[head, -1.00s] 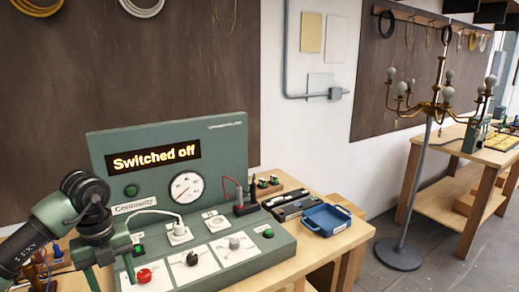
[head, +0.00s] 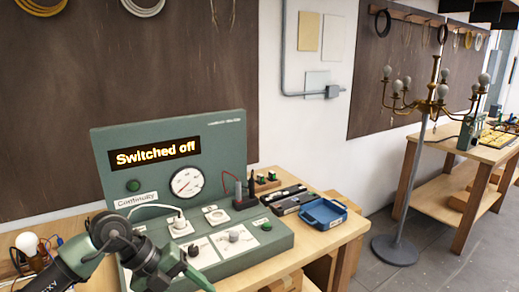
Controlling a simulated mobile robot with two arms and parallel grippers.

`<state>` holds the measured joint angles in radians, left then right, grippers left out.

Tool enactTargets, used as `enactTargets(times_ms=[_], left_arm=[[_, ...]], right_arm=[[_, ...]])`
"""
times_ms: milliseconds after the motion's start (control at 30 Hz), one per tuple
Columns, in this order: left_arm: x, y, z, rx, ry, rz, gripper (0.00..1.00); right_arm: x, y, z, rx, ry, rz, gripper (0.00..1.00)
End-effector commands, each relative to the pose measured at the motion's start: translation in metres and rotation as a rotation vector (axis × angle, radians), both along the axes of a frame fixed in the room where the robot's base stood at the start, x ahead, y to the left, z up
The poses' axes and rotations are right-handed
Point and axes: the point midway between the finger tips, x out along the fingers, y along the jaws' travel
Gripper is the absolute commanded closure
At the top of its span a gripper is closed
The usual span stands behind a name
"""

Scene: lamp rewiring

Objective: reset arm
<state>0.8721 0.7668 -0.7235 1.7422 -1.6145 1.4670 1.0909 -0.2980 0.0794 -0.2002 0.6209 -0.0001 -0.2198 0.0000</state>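My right gripper is out of view.
A blue tray (head: 324,214) and a dark case lie right of the bench. A bulb (head: 27,243) stands at the far left. A brass lamp (head: 420,105) on a grey stand is on the floor at right, before a second table (head: 450,150). Floor between is clear.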

Motion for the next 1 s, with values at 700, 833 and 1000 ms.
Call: enactTargets(times_ms=[700,833,1000], left_arm=[[0.022,-0.001,0.087,-1.527,-0.109,1.318,0.45],[-0.002,0.046,0.003,-1.367,0.027,1.751,0.45],[-0.072,0.072,-0.095,-1.033,0.246,2.14,0.45]], right_arm=[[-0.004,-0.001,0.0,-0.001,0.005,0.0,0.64],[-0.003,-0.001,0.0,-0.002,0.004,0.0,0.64],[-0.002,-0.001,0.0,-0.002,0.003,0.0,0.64]])
